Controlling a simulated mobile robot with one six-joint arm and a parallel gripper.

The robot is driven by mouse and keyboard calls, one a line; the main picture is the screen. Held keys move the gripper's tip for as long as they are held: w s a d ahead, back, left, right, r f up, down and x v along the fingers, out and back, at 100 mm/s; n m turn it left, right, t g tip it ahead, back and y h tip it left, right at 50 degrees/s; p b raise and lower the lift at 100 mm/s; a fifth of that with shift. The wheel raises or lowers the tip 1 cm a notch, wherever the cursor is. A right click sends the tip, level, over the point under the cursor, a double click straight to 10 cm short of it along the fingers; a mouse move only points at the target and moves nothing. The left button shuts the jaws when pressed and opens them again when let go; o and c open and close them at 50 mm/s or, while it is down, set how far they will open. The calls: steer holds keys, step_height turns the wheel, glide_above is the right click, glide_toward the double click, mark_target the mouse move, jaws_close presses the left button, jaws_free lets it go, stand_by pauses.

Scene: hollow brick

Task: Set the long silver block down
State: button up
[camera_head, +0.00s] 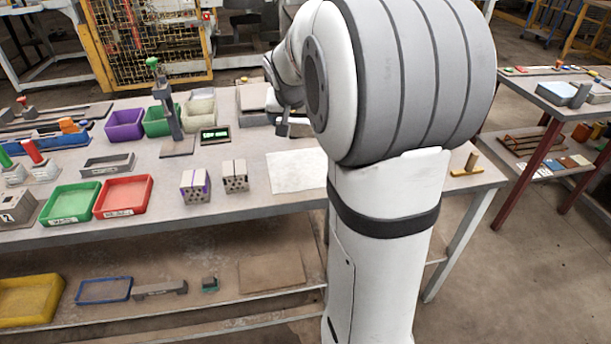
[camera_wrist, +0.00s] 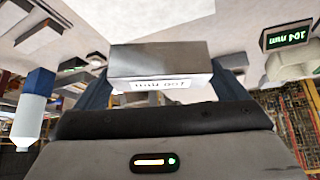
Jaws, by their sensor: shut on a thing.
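The long silver block (camera_wrist: 160,60) is across the middle of the wrist view, between the two blue fingers of my gripper (camera_wrist: 165,85). It has a plain grey metallic face and a white label with upside-down printing that seems to read 100 mm. My gripper is shut on it. In the head view my gripper (camera_head: 288,122) is over the back middle of the table, just left of my large arm link. The arm hides part of that area, and the block cannot be made out clearly there. Whether the block touches any surface cannot be told.
The table (camera_head: 255,205) holds two perforated bricks (camera_head: 235,177), a white sheet (camera_head: 296,171), a green-lit display (camera_head: 215,135) and a gauge stand (camera_head: 170,115). Green (camera_head: 69,203) and red (camera_head: 123,196) trays stand at the left. Bare tabletop lies between the bricks and the display.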

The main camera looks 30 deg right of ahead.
step_height(320, 180, down, 11)
steer(key=shift+b, duration=1.05)
steer(key=shift+f, duration=0.15)
steer(key=o, duration=1.1)
steer(key=shift+a+r, duration=0.1)
steer(key=shift+r, duration=0.2)
steer(key=p+v, duration=0.1)
steer(key=v, duration=1)
steer(key=s+a+f+n+g+y, duration=0.1)
steer(key=s+a+f+n, duration=0.1)
steer(key=s+a, duration=0.2)
steer(key=s+a+f+n+g+y, duration=0.1)
steer(key=s+a, duration=0.3)
steer(key=s, duration=0.5)
steer(key=s+a+f+n+g+y, duration=0.1)
steer(key=s+a+f+n, duration=0.2)
steer(key=s+a, duration=0.2)
steer(key=shift+s+f+n+y, duration=0.15)
steer(key=shift+s+n+y, duration=0.25)
steer(key=shift+s, duration=0.8)
